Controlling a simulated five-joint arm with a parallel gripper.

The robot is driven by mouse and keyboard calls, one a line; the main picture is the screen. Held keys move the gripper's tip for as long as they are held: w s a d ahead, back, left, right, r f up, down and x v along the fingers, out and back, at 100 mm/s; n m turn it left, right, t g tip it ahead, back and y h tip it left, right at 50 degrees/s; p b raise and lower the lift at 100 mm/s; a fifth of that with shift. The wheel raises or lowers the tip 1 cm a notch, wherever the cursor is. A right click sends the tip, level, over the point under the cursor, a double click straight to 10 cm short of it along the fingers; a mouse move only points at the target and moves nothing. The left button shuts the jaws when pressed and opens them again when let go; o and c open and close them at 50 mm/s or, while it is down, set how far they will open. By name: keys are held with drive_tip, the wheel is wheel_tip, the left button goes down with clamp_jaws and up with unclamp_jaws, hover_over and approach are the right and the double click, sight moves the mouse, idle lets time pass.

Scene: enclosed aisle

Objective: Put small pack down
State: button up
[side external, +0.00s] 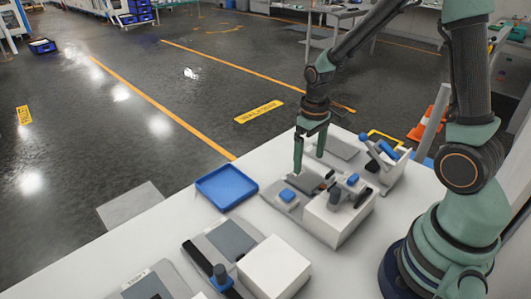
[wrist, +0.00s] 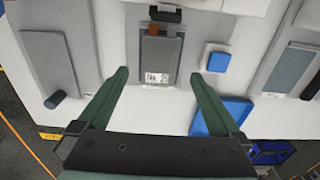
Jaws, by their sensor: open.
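My gripper (wrist: 160,75) is open, its two green fingers spread wide and nothing gripped between them. A grey flat piece with a white printed label (wrist: 158,55) lies between and just beyond the fingertips in the wrist view, apart from both. It may be the small pack, but I cannot tell for sure. A small brown part (wrist: 152,29) shows at its far end, against a black clamp-like part (wrist: 166,14). In the side view my gripper (side external: 309,165) points down over the middle fixture (side external: 337,220); the fingers partly hide what is there.
A blue square button (wrist: 217,62) stands right of the labelled piece. An empty blue tray (side external: 227,187) lies near the table's edge. Other fixtures stand either side, one with a white block (side external: 273,266). The white table (side external: 175,238) has bare room around the tray.

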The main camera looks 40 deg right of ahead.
wheel_tip(320, 180, up, 6)
wheel_tip(320, 180, up, 11)
drive_tip(key=t, duration=0.6)
hover_over(307, 178)
drive_tip(key=s+a, duration=0.6)
drive_tip(key=s, duration=0.1)
drive_tip(key=shift+w+r, duration=0.2)
drive_tip(key=shift+c, duration=0.3)
